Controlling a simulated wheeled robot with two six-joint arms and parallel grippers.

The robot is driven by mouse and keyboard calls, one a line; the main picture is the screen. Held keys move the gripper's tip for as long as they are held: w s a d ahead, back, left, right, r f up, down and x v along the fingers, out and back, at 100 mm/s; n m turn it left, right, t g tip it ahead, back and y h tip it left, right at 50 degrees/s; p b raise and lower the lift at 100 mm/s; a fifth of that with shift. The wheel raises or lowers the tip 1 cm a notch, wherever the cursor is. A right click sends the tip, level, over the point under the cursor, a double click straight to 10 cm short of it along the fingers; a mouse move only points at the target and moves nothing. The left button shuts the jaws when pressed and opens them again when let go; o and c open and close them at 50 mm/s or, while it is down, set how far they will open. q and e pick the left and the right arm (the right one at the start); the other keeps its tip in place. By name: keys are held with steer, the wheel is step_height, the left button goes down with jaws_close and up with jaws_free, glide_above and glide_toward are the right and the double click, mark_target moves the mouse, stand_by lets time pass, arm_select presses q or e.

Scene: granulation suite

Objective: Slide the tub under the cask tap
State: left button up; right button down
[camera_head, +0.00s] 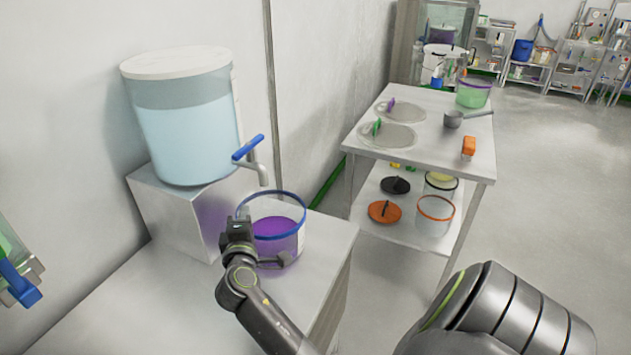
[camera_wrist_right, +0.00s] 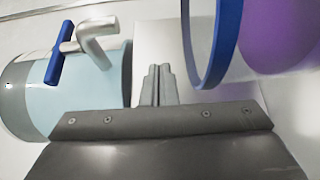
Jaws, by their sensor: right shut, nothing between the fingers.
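The tub (camera_head: 290,245) is clear with a blue rim and purple contents. It stands upright on the bench in front of the cask's block. The cask (camera_head: 190,135) is a large clear vessel of pale blue liquid with a white lid. Its grey tap (camera_head: 258,170) has a blue handle, and the spout end appears near the tub's back rim; I cannot tell whether it is over the opening. My right gripper (camera_head: 239,220) is shut and empty beside the tub's left side. In the right wrist view its fingers (camera_wrist_right: 158,85) are outside the blue rim (camera_wrist_right: 216,45). My left gripper is out of view.
The cask stands on a metal block (camera_head: 170,210) on the bench (camera_head: 130,300). The bench is clear at front left. A steel table (camera_head: 440,125) with lids, a saucepan (camera_head: 455,119) and a green tub (camera_head: 473,93) stands to the right, past a gap.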

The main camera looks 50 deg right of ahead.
steer(key=s+d, duration=0.4)
steer(key=s, duration=0.3)
steer(key=s+d+b, duration=0.1)
steer(key=s+d, duration=0.3)
steer(key=s, duration=0.3)
steer(key=shift+s+d, duration=0.2)
steer(key=shift+d, duration=0.1)
steer(key=shift+a+f, duration=0.1)
